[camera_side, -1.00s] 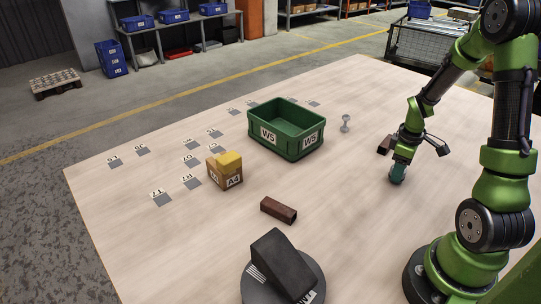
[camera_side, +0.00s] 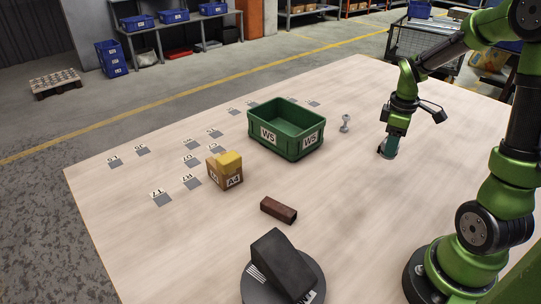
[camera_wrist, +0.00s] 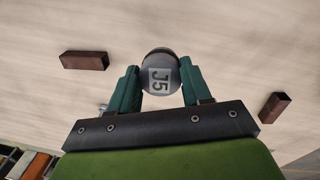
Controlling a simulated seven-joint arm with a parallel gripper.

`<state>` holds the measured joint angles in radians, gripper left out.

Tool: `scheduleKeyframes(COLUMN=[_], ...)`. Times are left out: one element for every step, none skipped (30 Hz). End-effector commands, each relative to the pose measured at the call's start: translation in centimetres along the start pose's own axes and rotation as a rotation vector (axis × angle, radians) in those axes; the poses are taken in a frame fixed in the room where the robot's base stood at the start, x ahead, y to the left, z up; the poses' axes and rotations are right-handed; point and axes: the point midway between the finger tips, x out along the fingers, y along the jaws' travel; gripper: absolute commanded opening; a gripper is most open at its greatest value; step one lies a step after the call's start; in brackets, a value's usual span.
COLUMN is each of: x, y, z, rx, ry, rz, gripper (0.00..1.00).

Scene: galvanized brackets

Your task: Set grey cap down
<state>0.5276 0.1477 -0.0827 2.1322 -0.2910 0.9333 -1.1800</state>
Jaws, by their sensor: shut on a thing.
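The grey cap (camera_wrist: 160,70) is round and carries a white label reading J5. In the wrist view it sits between the two green fingertips of my gripper (camera_wrist: 160,82), which is shut on it. In the side view my gripper (camera_side: 389,151) points down over the right part of the table, to the right of the green crate. The cap is hard to make out there, and I cannot tell whether it touches the table.
A green W5 crate (camera_side: 286,147) stands mid-table. Left of it are a cardboard box with a yellow block (camera_side: 228,160) and labelled grey squares (camera_side: 162,200). A brown bar (camera_side: 278,210), a black wedge on a disc (camera_side: 280,262) and a small silver part (camera_side: 345,123) also stand around.

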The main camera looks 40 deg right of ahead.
Motion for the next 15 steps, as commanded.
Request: scheduleKeyframes(x=[0.3,0.4,0.5,0.6,0.6,0.6,0.6,0.6,0.6,0.6,0.5,0.5,0.4,0.4,0.3], y=[-0.8,-1.3,-2.0,-2.6,-3.3,-4.2,-5.0,-5.9,-7.1,-8.1,-9.1,-10.6,-11.8,-13.0,-14.7], z=[-2.3,-3.7,-5.6,-7.0,-8.5,-10.4,-11.8,-13.2,-15.1,-16.4,-17.7,-19.3,-20.5,-21.6,-23.1], rx=[-0.069,-0.108,-0.162,-0.204,-0.248,-0.307,-0.351,-0.395,-0.455,-0.500,-0.543,-0.603,-0.647,-0.691,-0.749], ry=[0.004,0.008,0.012,0.015,0.019,0.023,0.027,0.030,0.034,0.039,0.042,0.046,0.051,0.054,0.058], rz=[-0.001,-0.001,-0.001,-0.001,0.000,0.000,0.000,-0.001,0.000,0.000,0.000,-0.001,0.000,-0.001,-0.001], gripper=[0.15,0.15,0.15,0.15,0.15,0.15,0.15,0.15,0.15,0.15,0.15,0.15,0.15,0.15,0.15])
